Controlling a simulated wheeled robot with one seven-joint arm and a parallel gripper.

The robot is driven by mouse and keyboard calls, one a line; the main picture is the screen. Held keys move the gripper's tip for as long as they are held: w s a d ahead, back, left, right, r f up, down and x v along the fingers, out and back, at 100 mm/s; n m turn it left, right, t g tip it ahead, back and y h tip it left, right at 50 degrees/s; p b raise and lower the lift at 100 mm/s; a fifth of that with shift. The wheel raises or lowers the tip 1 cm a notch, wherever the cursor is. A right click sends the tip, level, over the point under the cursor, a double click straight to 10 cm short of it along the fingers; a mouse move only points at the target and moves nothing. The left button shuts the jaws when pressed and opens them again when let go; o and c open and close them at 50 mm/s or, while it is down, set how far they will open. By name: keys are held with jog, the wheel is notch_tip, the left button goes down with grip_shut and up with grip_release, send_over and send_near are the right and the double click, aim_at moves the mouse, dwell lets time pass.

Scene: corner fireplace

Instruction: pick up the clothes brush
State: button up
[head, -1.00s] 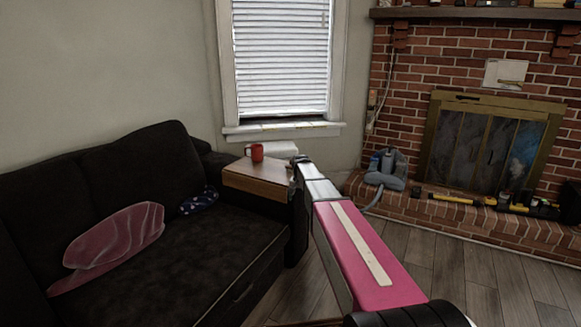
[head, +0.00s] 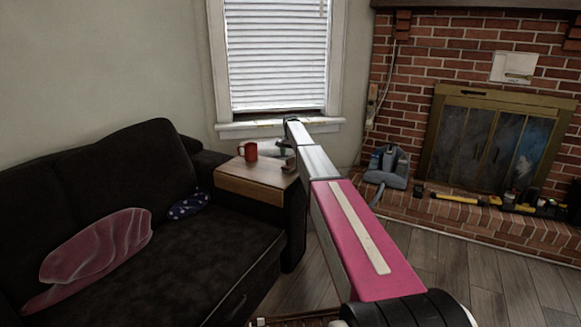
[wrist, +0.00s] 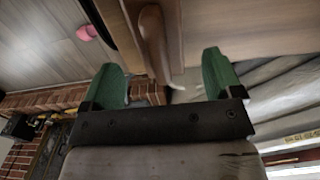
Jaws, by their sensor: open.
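The clothes brush looks to be the brown wooden piece (wrist: 153,42) with a pale tip in the wrist view, lying along the edge of a wooden surface. In the head view a small brown shape (head: 289,164) shows at the right end of the wooden side table (head: 246,182), partly behind my arm. My gripper (wrist: 164,78) is open, with green fingertips at either side of the brush's pale end in the picture. I see no contact.
A red mug (head: 249,151) stands on the side table, left of the brush. A dark sofa (head: 160,240) adjoins the table. The window (head: 280,60) is behind it. A vacuum-like device (head: 388,167) sits on the brick hearth (head: 450,212). The wooden floor at right is clear.

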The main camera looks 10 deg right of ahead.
aim_at(291, 163)
notch_tip(291, 163, down, 6)
jog(key=shift+r, duration=0.15)
jog(key=c, duration=1.1)
